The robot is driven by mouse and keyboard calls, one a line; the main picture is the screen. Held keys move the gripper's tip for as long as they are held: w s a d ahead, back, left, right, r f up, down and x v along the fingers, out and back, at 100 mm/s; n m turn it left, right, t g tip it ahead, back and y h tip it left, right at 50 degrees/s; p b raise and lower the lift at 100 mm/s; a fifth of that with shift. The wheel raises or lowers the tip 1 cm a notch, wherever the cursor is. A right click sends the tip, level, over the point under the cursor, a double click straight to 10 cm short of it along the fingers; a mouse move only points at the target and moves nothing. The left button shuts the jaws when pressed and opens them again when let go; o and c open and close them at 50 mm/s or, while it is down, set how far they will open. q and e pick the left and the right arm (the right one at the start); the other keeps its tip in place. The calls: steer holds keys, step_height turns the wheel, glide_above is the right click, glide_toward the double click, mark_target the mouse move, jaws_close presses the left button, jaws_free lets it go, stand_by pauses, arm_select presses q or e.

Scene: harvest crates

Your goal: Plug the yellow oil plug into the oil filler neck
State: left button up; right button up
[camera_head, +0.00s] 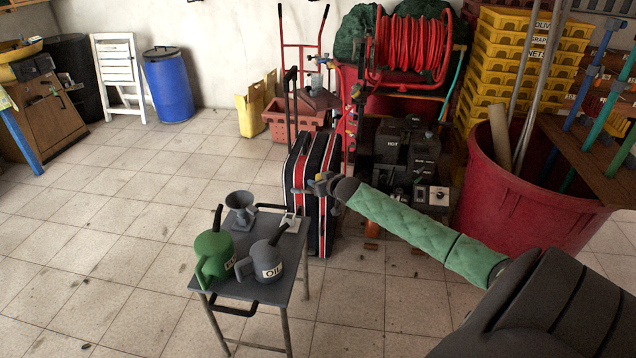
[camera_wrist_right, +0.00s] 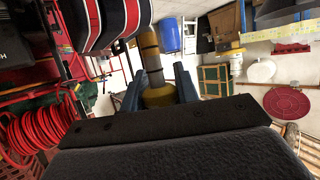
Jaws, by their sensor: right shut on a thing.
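My right gripper (camera_head: 318,184) is held up in front of the suitcase in the head view, at the end of my green-sleeved arm. It is shut on the yellow oil plug (camera_head: 323,177), which is small and partly hidden by the fingers there. In the right wrist view the plug (camera_wrist_right: 159,96) sits between the two blue-grey fingers (camera_wrist_right: 159,92), with a darker banded stem pointing away. The black engine (camera_head: 405,148) stands right of the gripper, clearly apart from it. I cannot make out the oil filler neck on it. My left gripper is not in view.
A small grey table (camera_head: 246,284) holds a green can (camera_head: 214,252), a grey oil can (camera_head: 266,262) and a funnel (camera_head: 240,208). A striped suitcase (camera_head: 326,222) stands behind. A red tub (camera_head: 520,205) is at right. The tiled floor at left is clear.

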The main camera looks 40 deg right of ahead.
steer(key=shift+r+p, duration=1.75)
steer(key=shift+r, duration=0.35)
